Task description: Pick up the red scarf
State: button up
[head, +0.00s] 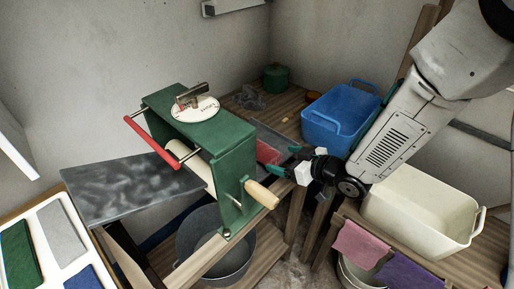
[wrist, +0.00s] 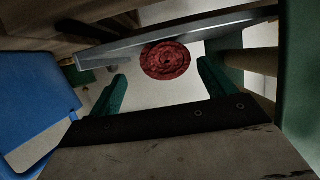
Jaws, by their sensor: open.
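The red scarf (wrist: 166,60) looks like a round, crumpled red bundle on a pale surface in the wrist view. It lies ahead of my fingertips, roughly centred between them and apart from them. In the head view, a red patch, seemingly the scarf (head: 267,152), shows in a grey tray (head: 290,143) behind the green mangle; the mangle hides part of it. My gripper (head: 284,162) is open and empty, just to the right of the red patch. Its green fingers (wrist: 163,73) stand well apart in the wrist view.
The green mangle (head: 231,165), with a wooden crank handle (head: 261,194), stands close left of my gripper. A blue tub (head: 340,112) is behind and right. A cream tub (head: 418,210) is front right, with pink (head: 358,245) and purple (head: 410,272) cloths before it.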

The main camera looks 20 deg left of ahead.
aim_at(268, 155)
jog(key=x, duration=0.6)
jog(key=shift+s+a, duration=0.25)
jog(key=shift+a, duration=0.1)
jog(key=shift+c, duration=0.3)
jog(key=c, duration=1.2)
jog(key=shift+r, duration=0.15)
